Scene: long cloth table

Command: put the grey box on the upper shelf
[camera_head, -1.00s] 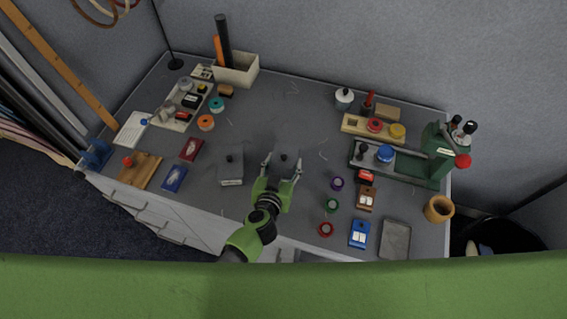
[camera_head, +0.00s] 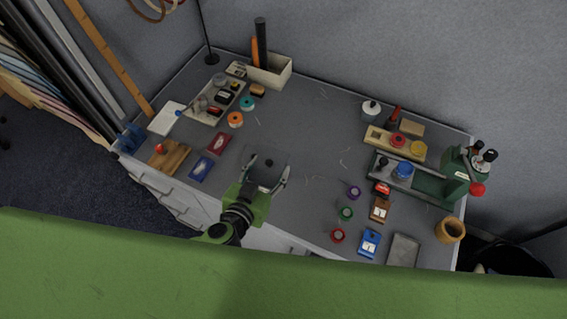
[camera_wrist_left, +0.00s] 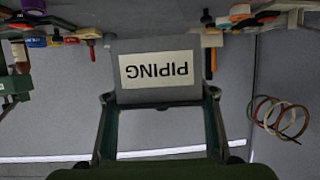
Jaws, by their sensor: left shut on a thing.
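A grey box (camera_head: 266,175) with a dark knob on top is between the fingers of my left gripper (camera_head: 264,181), at the middle of the front part of the table. The left gripper is shut on it. In the left wrist view the grey box (camera_wrist_left: 158,53) shows a white label reading PIPING, upside down in the picture, with a finger (camera_wrist_left: 212,120) on each side. I cannot tell its exact height over the table. No upper shelf is recognisable in view. My right gripper is not in view.
The grey table (camera_head: 310,135) carries a red packet (camera_head: 221,138) and a blue packet (camera_head: 201,168) left of the gripper. Purple (camera_head: 353,192), green and red spools lie to its right. A white bin (camera_head: 270,72) with tubes stands at the back. The table's middle is fairly clear.

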